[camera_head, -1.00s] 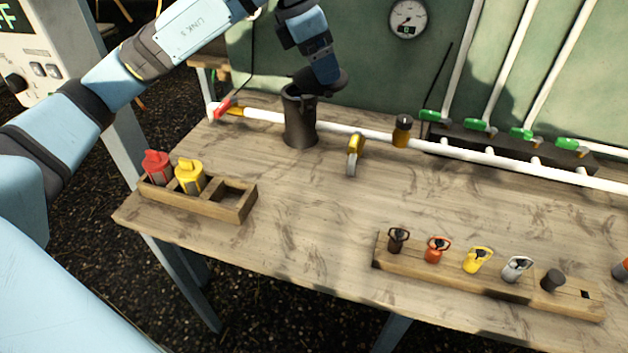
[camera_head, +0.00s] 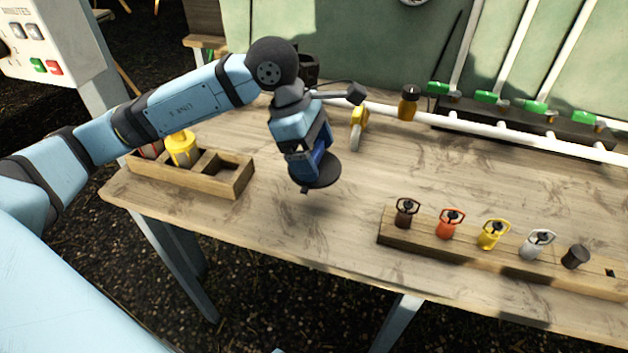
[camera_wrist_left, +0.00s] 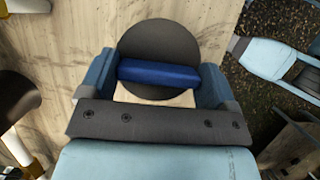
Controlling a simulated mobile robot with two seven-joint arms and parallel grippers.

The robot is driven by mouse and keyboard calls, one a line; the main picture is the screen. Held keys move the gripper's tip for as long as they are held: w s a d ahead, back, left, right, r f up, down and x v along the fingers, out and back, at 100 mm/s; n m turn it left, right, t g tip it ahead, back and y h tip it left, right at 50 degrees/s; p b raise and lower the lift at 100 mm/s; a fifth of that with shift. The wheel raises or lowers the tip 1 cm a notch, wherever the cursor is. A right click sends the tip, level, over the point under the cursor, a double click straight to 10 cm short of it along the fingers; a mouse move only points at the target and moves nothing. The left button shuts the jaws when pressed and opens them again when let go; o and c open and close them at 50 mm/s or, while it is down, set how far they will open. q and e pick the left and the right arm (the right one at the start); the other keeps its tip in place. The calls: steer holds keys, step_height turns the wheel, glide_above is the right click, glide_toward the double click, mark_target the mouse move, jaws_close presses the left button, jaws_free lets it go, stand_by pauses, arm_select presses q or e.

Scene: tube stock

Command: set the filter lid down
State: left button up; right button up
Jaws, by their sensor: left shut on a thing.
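The filter lid (camera_head: 322,175) is a dark round disc with a blue bar handle. My left gripper (camera_head: 306,162) is shut on that handle and holds the lid over the middle-left of the wooden table. In the left wrist view the lid (camera_wrist_left: 158,38) lies just beyond the fingers, with the blue handle (camera_wrist_left: 160,73) between them. Whether the lid touches the table is hard to tell; it looks slightly above it. The dark filter housing (camera_head: 309,68) stands behind my left arm and is mostly hidden. My right gripper is not in view.
A wooden box (camera_head: 228,185) with a yellow cartridge (camera_head: 181,149) stands left. A rack (camera_head: 392,237) of several small coloured pieces stands front right. Bare table (camera_head: 355,190) lies right of the lid.

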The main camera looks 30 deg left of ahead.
arm_select(q)
step_height(320, 180, down, 2)
steer(key=shift+f, duration=0.25)
steer(key=shift+f+b, duration=0.35)
steer(key=shift+f, duration=1.6)
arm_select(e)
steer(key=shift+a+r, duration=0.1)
arm_select(q)
steer(key=shift+f+b, duration=0.25)
steer(key=shift+b, duration=0.05)
steer(key=o, duration=0.8)
steer(key=shift+r, duration=0.1)
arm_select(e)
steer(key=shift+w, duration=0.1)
